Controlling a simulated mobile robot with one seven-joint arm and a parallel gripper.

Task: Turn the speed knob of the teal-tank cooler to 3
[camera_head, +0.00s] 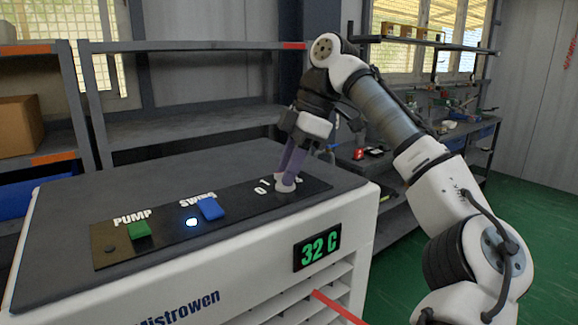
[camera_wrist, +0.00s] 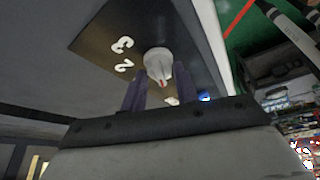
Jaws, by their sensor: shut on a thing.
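The cooler's dark control panel (camera_head: 240,208) lies on top of its white body (camera_head: 240,285). The speed knob (camera_head: 285,187) is pale and sits at the panel's right end. My gripper (camera_head: 287,168) points down, its purple fingers shut on the knob. In the wrist view the knob (camera_wrist: 157,62) shows between the fingers, with a red pointer mark (camera_wrist: 162,84) toward the picture's bottom. The numerals 3 (camera_wrist: 122,45) and 2 (camera_wrist: 124,66) lie left of the knob, away from the pointer. Another white mark (camera_wrist: 171,101) lies below, partly hidden. No teal tank shows.
A green PUMP switch (camera_head: 139,230) and a blue SWING switch (camera_head: 209,208), with a lit lamp (camera_head: 191,222), share the panel. A display (camera_head: 317,247) reads 32 C. A red bar (camera_head: 338,306) sticks out at the front louvres. Shelves stand behind.

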